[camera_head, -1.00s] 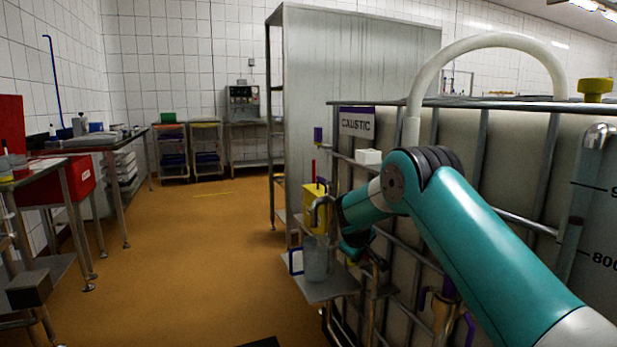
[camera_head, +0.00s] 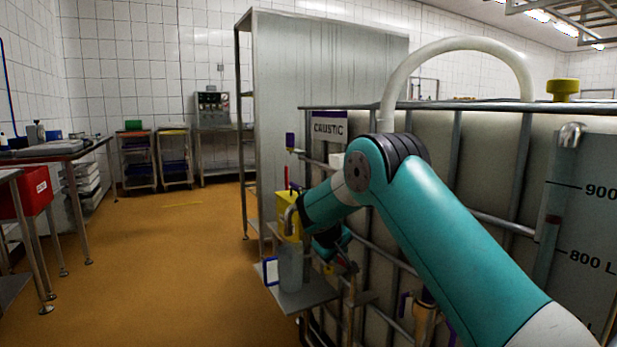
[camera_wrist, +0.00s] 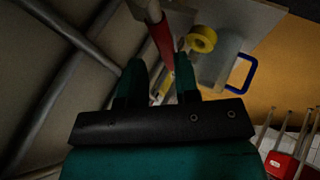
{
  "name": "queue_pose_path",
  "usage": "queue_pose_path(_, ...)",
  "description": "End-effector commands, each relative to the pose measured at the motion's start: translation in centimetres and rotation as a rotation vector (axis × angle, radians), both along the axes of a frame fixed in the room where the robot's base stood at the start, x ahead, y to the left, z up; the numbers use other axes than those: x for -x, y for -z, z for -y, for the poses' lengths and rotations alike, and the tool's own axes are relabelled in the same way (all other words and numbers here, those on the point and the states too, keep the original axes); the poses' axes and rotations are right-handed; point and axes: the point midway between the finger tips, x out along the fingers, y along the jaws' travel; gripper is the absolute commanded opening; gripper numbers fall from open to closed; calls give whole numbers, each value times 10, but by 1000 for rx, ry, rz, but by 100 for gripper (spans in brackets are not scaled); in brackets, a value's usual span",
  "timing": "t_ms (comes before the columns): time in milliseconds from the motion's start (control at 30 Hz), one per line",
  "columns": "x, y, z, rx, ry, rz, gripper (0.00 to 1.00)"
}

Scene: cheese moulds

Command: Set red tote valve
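The large pale tote (camera_head: 480,150) in a metal cage stands at the right, with a CAUSTIC sign (camera_head: 328,126) on its upper front corner. In the wrist view a red lever-like part (camera_wrist: 162,40), seemingly the valve handle, hangs from a pale pipe piece. My gripper (camera_wrist: 158,68) is open, with one finger on each side of the red part's lower end; I cannot tell whether they touch it. In the head view my gripper (camera_head: 347,264) is low beside the tote's cage, partly hidden by my arm, and the valve is not clear there.
A small metal shelf (camera_head: 315,293) holds a grey jug (camera_head: 291,268) beside the cage. A yellow container (camera_head: 284,222) is behind it. Cage bars (camera_wrist: 45,95) run close to my gripper. A red box (camera_head: 30,196) is at the left; the orange floor (camera_head: 170,260) between is clear.

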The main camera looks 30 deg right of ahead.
Motion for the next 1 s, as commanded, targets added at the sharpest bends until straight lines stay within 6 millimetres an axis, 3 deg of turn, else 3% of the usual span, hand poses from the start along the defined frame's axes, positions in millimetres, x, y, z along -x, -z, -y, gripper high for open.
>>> queue_pose_path(767, 58, -116, -78, -1, -9, 3, 29)
queue_pose_path(1000, 79, -161, -101, -94, -63, -20, 29)
